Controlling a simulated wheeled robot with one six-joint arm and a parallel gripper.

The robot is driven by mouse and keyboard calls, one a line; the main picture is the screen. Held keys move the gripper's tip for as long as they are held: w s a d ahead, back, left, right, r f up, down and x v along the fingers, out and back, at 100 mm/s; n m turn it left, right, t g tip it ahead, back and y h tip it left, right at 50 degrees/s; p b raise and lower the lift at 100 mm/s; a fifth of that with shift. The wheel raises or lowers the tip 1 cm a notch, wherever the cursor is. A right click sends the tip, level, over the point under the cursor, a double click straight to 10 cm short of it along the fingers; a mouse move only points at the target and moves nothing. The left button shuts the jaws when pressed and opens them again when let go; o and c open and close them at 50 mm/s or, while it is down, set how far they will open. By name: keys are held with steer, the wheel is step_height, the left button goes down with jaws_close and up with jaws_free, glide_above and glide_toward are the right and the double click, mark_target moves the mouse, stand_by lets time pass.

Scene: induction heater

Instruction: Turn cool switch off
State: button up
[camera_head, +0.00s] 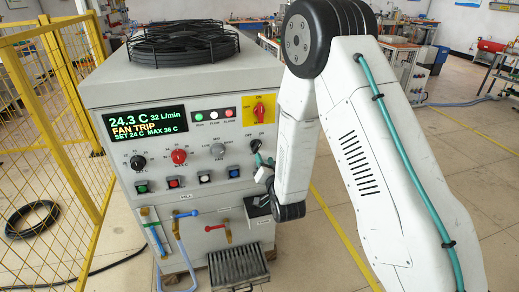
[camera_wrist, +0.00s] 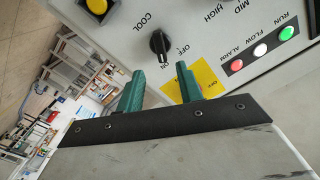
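The cool switch (camera_wrist: 160,43) is a black rotary knob beside the word COOL in the wrist view, with OFF and ON printed next to it. Its grip ridge points down in that picture, toward the ON side as far as I can tell. In the head view the cool switch (camera_head: 255,146) is at the panel's right, below the yellow plate. My gripper (camera_wrist: 162,72) has two green fingers spread apart with nothing between them, just short of the knob. In the head view my gripper (camera_head: 262,165) is beside the panel, partly hidden by my arm.
A red switch on a yellow plate (camera_head: 261,109) sits above the cool switch. Run, flow and alarm lamps (camera_wrist: 262,49) are close by. The display (camera_head: 146,120) reads FAN TRIP. A black fan (camera_head: 180,42) tops the cabinet; yellow fencing (camera_head: 50,120) stands left.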

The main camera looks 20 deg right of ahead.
mark_target(259, 147)
steer(key=w, duration=0.7)
steer(key=shift+w+r, duration=0.1)
steer(key=shift+w, duration=0.3)
steer(key=shift+c, duration=0.3)
jaws_close()
